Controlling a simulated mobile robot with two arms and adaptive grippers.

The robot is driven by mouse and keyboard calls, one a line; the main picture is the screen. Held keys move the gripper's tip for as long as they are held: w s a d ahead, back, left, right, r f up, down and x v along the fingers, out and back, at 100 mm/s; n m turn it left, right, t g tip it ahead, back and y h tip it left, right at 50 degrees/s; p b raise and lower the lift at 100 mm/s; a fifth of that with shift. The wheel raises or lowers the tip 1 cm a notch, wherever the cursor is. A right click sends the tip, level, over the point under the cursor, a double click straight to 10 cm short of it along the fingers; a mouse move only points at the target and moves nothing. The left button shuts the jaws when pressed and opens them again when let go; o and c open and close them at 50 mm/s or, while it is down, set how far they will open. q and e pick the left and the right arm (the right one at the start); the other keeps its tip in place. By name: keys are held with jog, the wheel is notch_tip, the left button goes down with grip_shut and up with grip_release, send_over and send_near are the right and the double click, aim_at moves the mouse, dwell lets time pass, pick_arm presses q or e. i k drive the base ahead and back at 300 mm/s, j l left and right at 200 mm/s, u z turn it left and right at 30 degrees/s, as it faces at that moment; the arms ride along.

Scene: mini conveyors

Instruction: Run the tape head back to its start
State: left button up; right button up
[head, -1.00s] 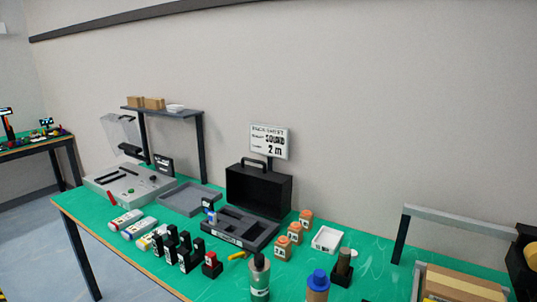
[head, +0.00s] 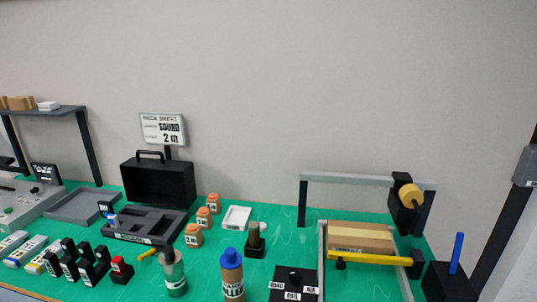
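The tape head looks to be the black block (head: 399,212) with a round tan roll (head: 411,195) at the right end of a grey overhead rail (head: 345,179). The rail spans a frame on the green bench at the right. A cardboard box (head: 361,238) lies flat in the frame, below and left of the tape head. A yellow bar (head: 376,258) crosses in front of the box, with a black knob near its left end and a black block at its right end. Neither of my grippers is in view.
A black box with a blue stick (head: 457,255) stands right of the frame. A black control panel with labels (head: 293,284) sits left of it. Bottles (head: 232,275) stand at the front, and a black case (head: 158,182) and grey trays (head: 83,204) are at the left.

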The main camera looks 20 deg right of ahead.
aim_at(405, 199)
jog(key=z, duration=1.65)
